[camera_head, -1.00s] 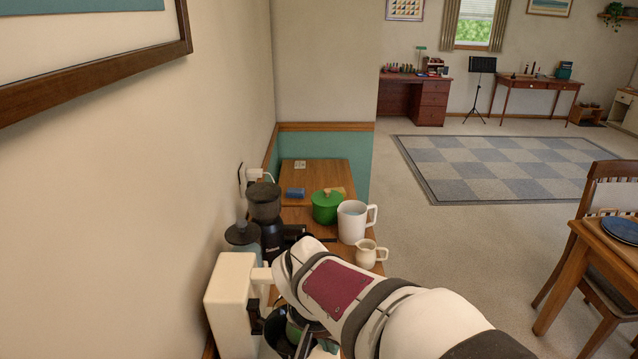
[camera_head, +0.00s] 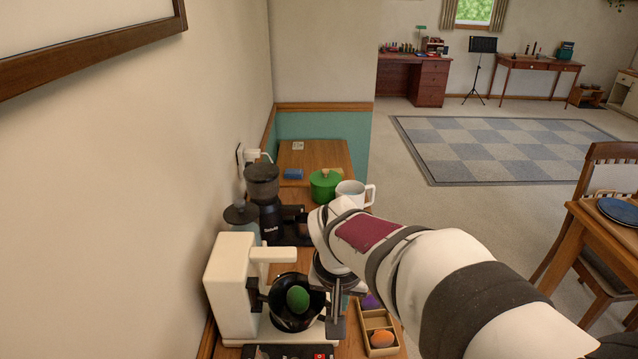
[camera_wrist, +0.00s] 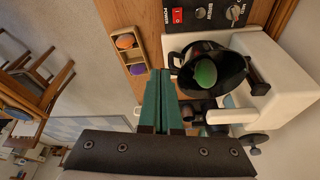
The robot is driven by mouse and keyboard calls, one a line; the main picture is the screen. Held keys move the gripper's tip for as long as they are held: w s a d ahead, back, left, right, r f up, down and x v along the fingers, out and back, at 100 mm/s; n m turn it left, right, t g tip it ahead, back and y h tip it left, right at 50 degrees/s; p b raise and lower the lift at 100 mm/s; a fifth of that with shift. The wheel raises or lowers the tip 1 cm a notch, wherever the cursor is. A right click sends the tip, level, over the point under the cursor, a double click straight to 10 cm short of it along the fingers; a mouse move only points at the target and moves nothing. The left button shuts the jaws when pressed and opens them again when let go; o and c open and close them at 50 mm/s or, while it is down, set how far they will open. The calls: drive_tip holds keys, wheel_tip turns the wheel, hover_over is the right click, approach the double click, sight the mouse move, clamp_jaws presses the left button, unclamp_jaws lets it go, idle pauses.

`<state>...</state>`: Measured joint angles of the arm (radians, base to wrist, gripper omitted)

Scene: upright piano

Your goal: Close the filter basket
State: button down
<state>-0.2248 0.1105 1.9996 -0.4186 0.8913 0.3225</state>
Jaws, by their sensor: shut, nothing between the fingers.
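The black filter basket (camera_head: 290,322) sits at the white coffee machine (camera_head: 230,280), its open top showing clear of the white upper arm. A green oval object (camera_head: 298,299) lies inside it. In the wrist view the basket (camera_wrist: 238,68) joins the machine (camera_wrist: 285,65) on the right side, and the green object (camera_wrist: 205,73) shows in it. My gripper (camera_wrist: 159,72) has its green fingers together and empty, just left of the basket. In the head view it hangs to the basket's right, largely hidden by my arm. I cannot tell whether it touches the basket.
A wooden tray (camera_head: 364,318) with an orange egg-like object (camera_head: 382,339) and a purple one (camera_head: 371,301) stands right of the machine. A black grinder (camera_head: 268,215), green pot (camera_head: 325,186) and white mug (camera_head: 352,192) stand behind. The wall is close on the left.

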drive_tip(key=w+a+n+g+y, duration=0.1)
drive_tip(key=w+n+y, duration=0.2)
drive_tip(key=w+n, duration=0.8)
drive_tip(key=shift+w+a+n, duration=0.2)
drive_tip(key=shift+w+n, duration=0.2)
drive_tip(key=shift+w, duration=2.8)
